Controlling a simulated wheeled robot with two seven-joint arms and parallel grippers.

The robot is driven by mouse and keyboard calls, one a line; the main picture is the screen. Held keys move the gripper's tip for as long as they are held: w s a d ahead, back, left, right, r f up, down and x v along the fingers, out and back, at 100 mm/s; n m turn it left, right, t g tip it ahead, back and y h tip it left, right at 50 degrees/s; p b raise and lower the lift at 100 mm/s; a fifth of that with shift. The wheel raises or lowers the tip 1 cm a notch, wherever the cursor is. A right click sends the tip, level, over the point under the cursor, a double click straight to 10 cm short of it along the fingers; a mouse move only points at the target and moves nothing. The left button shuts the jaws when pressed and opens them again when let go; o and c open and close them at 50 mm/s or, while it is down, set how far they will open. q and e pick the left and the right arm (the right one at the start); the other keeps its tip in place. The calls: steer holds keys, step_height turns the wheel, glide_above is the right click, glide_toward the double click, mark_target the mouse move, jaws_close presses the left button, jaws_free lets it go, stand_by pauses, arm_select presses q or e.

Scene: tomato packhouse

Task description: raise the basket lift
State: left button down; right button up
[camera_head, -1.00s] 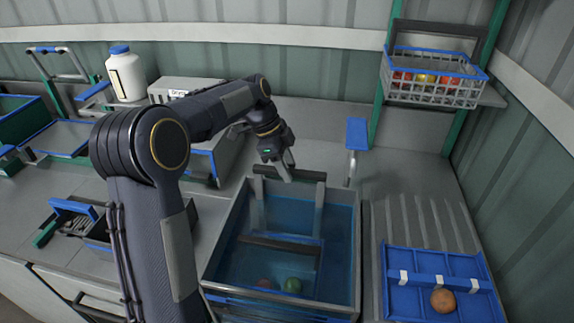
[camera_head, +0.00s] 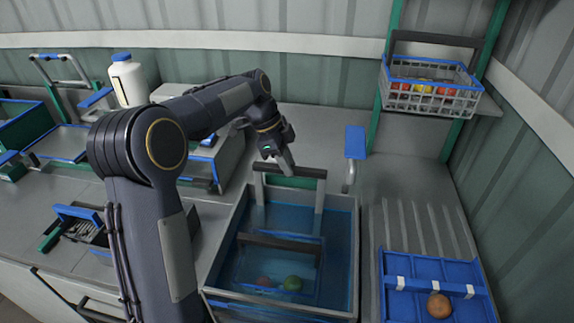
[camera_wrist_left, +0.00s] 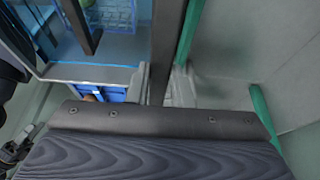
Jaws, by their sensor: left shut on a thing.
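The basket lift's dark handle bar (camera_head: 292,171) stands on two grey uprights at the back of a water tank (camera_head: 355,255). My left gripper (camera_head: 284,163) is shut on this bar. In the left wrist view the bar (camera_wrist_left: 163,45) runs between the two grey fingertips (camera_wrist_left: 160,85). A basket with a dark handle (camera_head: 280,243) sits under the blue water, with a green tomato (camera_head: 292,283) and a reddish one (camera_head: 264,282) in it. The gripper's exact contact is partly hidden in the head view. My right gripper is out of view.
A grey basket of tomatoes (camera_head: 432,98) stands on a shelf at the back right. A blue divided tray (camera_head: 420,265) with one orange tomato (camera_head: 439,306) lies right of the tank. A blue-topped post (camera_head: 355,142) stands close behind the tank. A white bottle (camera_head: 127,82) is at left.

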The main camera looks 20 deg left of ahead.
arm_select(q)
step_height(320, 180, up, 16)
steer(key=p, duration=1)
steer(key=shift+w, duration=0.15)
steer(key=c, duration=1.4)
jaws_free()
steer(key=shift+o, duration=0.6)
steer(key=shift+f, duration=0.1)
steer(key=v, duration=0.7)
steer(key=shift+s+a+r, duration=0.2)
steer(key=shift+r, duration=0.1)
